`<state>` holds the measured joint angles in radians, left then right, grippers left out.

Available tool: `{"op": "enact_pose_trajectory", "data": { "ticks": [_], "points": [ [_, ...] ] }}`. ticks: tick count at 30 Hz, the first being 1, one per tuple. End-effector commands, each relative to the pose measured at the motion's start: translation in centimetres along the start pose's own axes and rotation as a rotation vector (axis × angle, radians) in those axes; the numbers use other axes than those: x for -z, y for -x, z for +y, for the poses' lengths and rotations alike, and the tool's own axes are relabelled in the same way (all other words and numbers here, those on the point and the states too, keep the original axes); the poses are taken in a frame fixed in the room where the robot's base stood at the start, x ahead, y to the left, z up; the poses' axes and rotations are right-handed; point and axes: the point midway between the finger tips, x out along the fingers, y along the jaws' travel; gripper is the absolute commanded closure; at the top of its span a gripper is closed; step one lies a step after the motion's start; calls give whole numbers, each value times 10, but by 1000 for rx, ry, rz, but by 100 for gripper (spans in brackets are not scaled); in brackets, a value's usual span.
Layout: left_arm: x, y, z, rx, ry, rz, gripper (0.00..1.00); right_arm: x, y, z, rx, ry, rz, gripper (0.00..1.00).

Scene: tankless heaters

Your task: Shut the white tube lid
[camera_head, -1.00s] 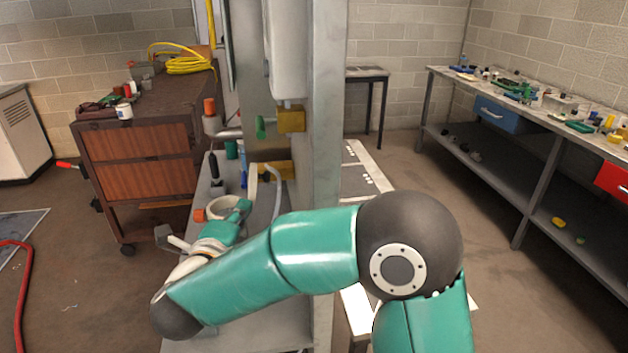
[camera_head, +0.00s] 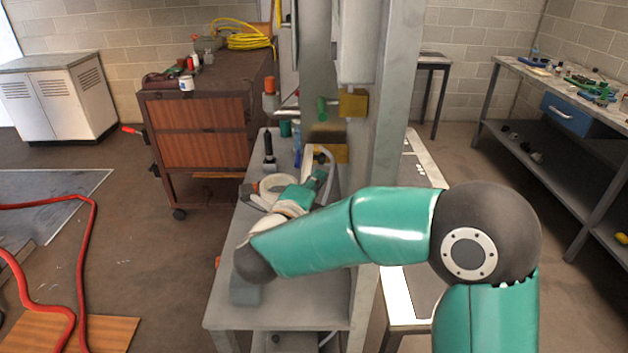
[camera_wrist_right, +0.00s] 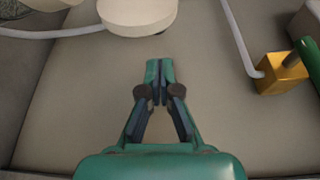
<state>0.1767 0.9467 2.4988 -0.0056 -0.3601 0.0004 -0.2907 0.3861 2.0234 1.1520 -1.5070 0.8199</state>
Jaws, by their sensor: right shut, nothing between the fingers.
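My right gripper (camera_wrist_right: 158,75) is shut and empty, its fingertips together in the right wrist view. In the head view the same gripper (camera_head: 319,179) is small and partly behind my arm, over the grey bench. A round white piece (camera_wrist_right: 138,14), which looks like the tube lid, is just beyond the fingertips, up and left of them, cut by the top edge. I see a gap between it and the fingers. A round white shape (camera_head: 271,184) left of the gripper in the head view may be the same piece. I cannot tell its hinge or how far open it stands. My left gripper is out of view.
A brass block (camera_wrist_right: 281,73) with a green handle is at the right of the wrist view, beside a pale pipe (camera_wrist_right: 238,40). A grey upright panel (camera_head: 385,130) stands close to my right arm.

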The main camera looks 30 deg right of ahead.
Motion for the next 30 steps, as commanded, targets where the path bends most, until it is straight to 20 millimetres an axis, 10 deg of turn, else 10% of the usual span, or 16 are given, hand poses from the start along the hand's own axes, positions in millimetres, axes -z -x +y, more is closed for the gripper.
{"op": "enact_pose_trajectory", "data": {
  "ticks": [12, 30],
  "points": [
    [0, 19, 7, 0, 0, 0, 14, -1, -63, -1, -1, 1, 0, 100],
    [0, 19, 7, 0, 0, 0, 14, -4, -69, 0, 2, 8, -4, 100]
  ]
}}
